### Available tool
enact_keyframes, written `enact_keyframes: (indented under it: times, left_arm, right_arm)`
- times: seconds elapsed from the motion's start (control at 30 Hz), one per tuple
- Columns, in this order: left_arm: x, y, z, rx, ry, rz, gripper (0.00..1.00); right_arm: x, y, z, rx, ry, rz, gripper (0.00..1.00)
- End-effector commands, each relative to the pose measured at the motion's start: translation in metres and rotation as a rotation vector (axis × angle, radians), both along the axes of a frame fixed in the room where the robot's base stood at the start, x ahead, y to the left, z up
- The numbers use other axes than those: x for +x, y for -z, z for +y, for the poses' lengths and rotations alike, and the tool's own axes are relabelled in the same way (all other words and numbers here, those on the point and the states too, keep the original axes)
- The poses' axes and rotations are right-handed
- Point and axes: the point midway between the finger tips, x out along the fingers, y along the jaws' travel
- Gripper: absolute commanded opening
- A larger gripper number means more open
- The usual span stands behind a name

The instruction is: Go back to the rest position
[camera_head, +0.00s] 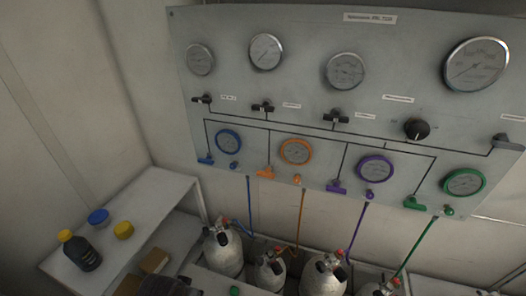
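The diver air panel (225,112) hangs on the back wall. Its upper row has several large silver-rimmed gauges, with black valve handles and a round black knob (417,129) below them. Its lower row has a blue gauge (228,141), an orange gauge (295,151), a purple gauge (375,168) and a green gauge (464,182), each with a valve handle of the same colour. Neither of my grippers can be made out. A dark shape is cut off at the bottom edge, left of centre; I cannot tell what it is.
Several pale gas cylinders (224,254) stand below the panel, with coloured hoses running down to them. A white bench (150,197) at left holds a dark bottle with a yellow cap (83,254), a blue-topped item (98,217) and a yellow one (123,230). Brown boxes (153,260) sit beside it.

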Motion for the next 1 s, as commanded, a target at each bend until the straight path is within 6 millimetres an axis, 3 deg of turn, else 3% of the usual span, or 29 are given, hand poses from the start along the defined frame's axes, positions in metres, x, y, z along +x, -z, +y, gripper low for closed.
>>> enact_keyframes:
  times: [0.53,1.0]
  left_arm:
    - [-0.002,0.145,-0.002,0.003,0.007,0.049,0.33]
    - [-0.037,0.262,0.003,0.007,0.015,0.090,0.33]
  right_arm:
    - [0.000,0.003,0.000,0.000,0.000,0.000,0.33]
    - [0.000,0.005,0.000,0.000,0.000,0.000,0.33]
